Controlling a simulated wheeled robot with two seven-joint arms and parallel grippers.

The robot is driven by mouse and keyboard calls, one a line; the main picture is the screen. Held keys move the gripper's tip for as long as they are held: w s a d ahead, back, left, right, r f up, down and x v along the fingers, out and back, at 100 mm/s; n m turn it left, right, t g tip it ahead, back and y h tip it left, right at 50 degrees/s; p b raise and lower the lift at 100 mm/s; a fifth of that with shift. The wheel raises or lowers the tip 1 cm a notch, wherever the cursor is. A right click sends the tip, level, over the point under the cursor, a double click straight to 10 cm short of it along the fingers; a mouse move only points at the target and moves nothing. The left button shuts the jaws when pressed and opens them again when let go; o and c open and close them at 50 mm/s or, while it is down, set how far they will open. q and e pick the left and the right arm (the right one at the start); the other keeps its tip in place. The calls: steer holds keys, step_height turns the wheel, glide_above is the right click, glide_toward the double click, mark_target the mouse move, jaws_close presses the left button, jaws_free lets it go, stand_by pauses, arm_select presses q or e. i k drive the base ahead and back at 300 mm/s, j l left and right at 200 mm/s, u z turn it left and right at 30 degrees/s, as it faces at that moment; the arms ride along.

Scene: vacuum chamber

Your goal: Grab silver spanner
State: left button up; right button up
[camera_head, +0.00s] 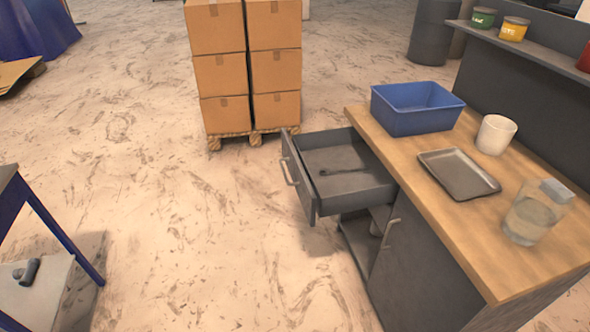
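A dark, thin spanner-like tool (343,171) lies flat on the floor of an open grey drawer (352,187). At this size I cannot tell whether it is silver. The drawer is pulled out to the left from under the wooden worktop (425,185), and its handle (289,172) is on its left front. Neither of my grippers shows in the head view.
On the worktop are a blue bin (416,108), a white cup (495,134), a dark tray (459,174) and a glass jar (536,212). Below is a cabinet door (421,272). Stacked boxes (246,62) stand behind the drawer. Floor left of the drawer is clear.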

mark_target(360, 171)
steer(key=z, duration=0.7)
steer(key=i+j+z, duration=0.2)
steer(key=j+z, duration=0.15)
steer(key=j, duration=0.25)
steer(key=i+j+z, duration=0.15)
steer(key=j+z, duration=0.25)
steer(key=j, duration=0.25)
steer(key=j+z, duration=0.35)
steer(key=j, duration=0.3)
steer(key=i, duration=0.05)
